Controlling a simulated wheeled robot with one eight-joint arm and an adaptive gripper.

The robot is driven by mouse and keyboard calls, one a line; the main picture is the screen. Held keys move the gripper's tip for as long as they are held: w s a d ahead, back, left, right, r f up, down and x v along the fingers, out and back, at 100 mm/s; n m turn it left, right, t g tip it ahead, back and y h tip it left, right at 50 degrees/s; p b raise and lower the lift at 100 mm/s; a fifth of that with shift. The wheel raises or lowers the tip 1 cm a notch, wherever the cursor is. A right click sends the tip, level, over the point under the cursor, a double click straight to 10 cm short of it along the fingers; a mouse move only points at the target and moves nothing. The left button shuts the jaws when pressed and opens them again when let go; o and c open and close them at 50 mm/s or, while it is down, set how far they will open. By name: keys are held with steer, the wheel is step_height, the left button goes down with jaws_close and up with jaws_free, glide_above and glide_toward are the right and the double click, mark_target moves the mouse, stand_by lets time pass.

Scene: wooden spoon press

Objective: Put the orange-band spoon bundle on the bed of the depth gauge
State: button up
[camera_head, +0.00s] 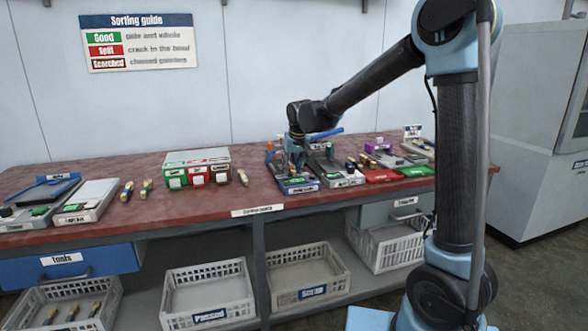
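My gripper (296,163) points down over a blue-based device (300,187) at the middle of the bench. It is small and dark against the device, so I cannot tell whether it is open, shut or holding anything. A grey device with a small green display (343,181) stands just to its right. I cannot read which of these is the depth gauge. Small wooden spoon bundles lie on the bench: one (243,177) right of the sorting boxes and two (127,191) (146,187) left of them. Their band colours are too small to tell, so I cannot pick out the orange-band one.
The red bench top (225,204) is bare near its front edge. Green, red and brown-fronted boxes (197,157) stand left of the devices. Red (382,176) and green (415,171) pads lie to the right. A flat grey device (88,201) stands at the left.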

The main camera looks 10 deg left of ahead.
steer(key=shift+r, duration=0.1)
steer(key=v, duration=1.2)
steer(key=s+d+f+m, duration=0.2)
steer(key=s+d, duration=0.1)
steer(key=d, duration=1.3)
steer(key=s+d+f+m+h, duration=0.1)
steer(key=s+d+f, duration=0.15)
steer(key=d, duration=0.45)
steer(key=s+d+f+h, duration=0.1)
steer(key=s+d, duration=0.3)
steer(key=d, duration=0.2)
steer(key=s+d+f+m+g, duration=0.1)
steer(key=s+d+f+m, duration=0.2)
steer(key=s+d+f, duration=1.1)
steer(key=s+f, duration=0.1)
steer(key=s, duration=0.2)
steer(key=shift+s+d+g, duration=0.2)
steer(key=shift+s+g, duration=0.2)
